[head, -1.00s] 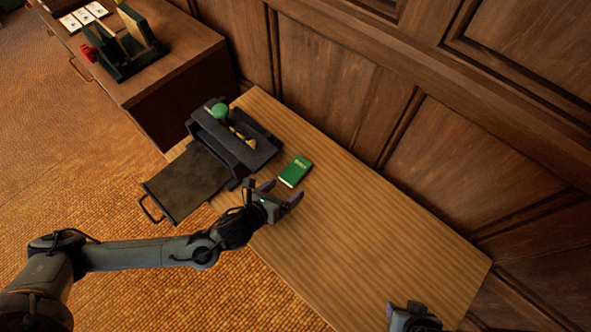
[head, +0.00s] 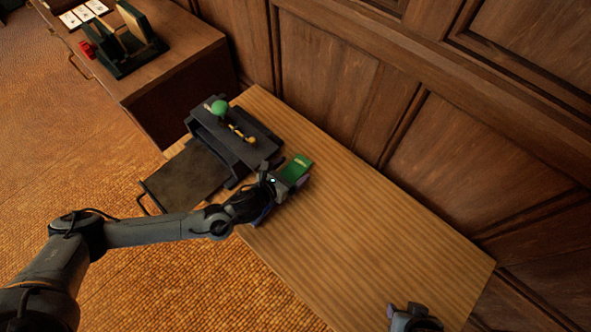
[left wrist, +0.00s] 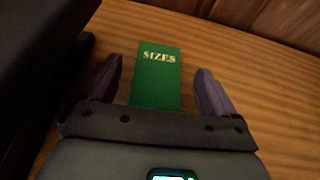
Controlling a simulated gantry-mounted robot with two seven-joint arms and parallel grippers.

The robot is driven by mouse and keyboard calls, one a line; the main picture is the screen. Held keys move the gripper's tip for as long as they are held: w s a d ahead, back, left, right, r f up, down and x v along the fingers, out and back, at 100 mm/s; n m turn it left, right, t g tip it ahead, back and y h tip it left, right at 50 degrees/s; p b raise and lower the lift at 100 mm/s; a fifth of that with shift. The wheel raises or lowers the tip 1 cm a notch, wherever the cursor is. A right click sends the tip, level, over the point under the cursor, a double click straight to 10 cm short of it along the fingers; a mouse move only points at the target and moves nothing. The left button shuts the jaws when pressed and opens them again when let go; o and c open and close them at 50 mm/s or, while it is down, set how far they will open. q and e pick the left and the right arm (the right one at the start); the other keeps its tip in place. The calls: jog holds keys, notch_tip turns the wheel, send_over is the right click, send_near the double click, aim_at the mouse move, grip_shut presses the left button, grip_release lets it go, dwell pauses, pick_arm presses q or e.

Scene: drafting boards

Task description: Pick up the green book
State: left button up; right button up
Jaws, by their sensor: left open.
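The green book (head: 297,168) lies flat on the wooden table, and its near part is hidden behind my left gripper in the head view. In the left wrist view the book (left wrist: 157,80) shows the word SIZES on its cover. My left gripper (head: 285,176) is open, with its fingers (left wrist: 160,87) on either side of the book's near part and a visible gap on each side. Whether the fingers are down at the book's height is hard to tell. My right gripper (head: 415,318) is partly in view at the bottom edge; its fingers are not clear.
A black drawer unit (head: 233,143) with a green-knobbed item (head: 220,109) on top stands left of the book. Its open drawer (head: 185,178) juts out over the floor. A panelled wall (head: 330,80) runs behind the table. The table's right part (head: 400,230) is clear.

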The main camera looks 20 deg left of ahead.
aim_at(301, 163)
pick_arm(q)
jog(key=shift+b+x, duration=0.3)
jog(key=shift+x, duration=1.55)
jog(key=shift+a, duration=0.1)
jog(key=c, duration=1.1)
jog(key=shift+r, duration=0.1)
